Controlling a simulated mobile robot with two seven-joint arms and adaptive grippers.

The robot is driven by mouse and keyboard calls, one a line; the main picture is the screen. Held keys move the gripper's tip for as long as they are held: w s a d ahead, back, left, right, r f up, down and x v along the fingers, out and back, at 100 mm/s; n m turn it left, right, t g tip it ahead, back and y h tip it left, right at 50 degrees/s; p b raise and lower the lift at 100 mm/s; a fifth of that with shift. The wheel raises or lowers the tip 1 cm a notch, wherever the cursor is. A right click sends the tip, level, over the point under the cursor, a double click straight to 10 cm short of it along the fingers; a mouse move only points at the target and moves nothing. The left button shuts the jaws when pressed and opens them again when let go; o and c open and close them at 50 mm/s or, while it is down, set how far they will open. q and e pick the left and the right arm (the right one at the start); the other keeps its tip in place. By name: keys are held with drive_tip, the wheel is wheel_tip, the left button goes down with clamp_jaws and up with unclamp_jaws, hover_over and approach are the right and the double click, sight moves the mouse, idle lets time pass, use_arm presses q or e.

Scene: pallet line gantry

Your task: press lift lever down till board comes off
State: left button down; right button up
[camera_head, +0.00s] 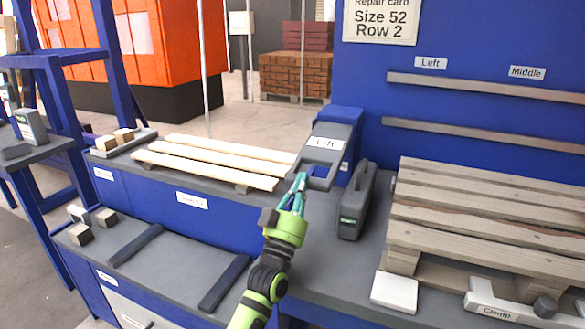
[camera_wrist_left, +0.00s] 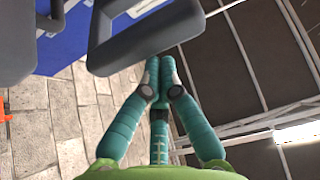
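The lift lever (camera_head: 318,168) is a dark grey arm with a looped handle and a white "Lift" label, on a blue post in the middle of the head view. Its loop (camera_wrist_left: 106,45) fills the upper middle of the left wrist view. My left gripper (camera_head: 300,182) is at the near left end of the handle. In the wrist view its teal fingertips (camera_wrist_left: 159,75) are together, with nothing seen between them, at the handle's near bar; whether they touch it I cannot tell. The wooden pallet (camera_head: 480,213) with its boards lies on the right bench. My right gripper is not in view.
A dark grey upright case (camera_head: 356,203) stands between lever and pallet. A white block (camera_head: 394,291) and a clamp (camera_head: 500,308) lie at the pallet's front. Loose pale boards (camera_head: 205,168) lie on the left bench. Wall rails (camera_head: 480,88) hang behind the pallet.

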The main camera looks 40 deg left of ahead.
use_arm(q)
drive_tip(key=s+d+f, duration=0.1)
drive_tip(key=s+d, duration=0.2)
drive_tip(key=s, duration=1)
drive_tip(key=shift+s+d+f, duration=0.15)
drive_tip(key=shift+s+f, duration=0.1)
drive_tip(key=shift+s, duration=0.15)
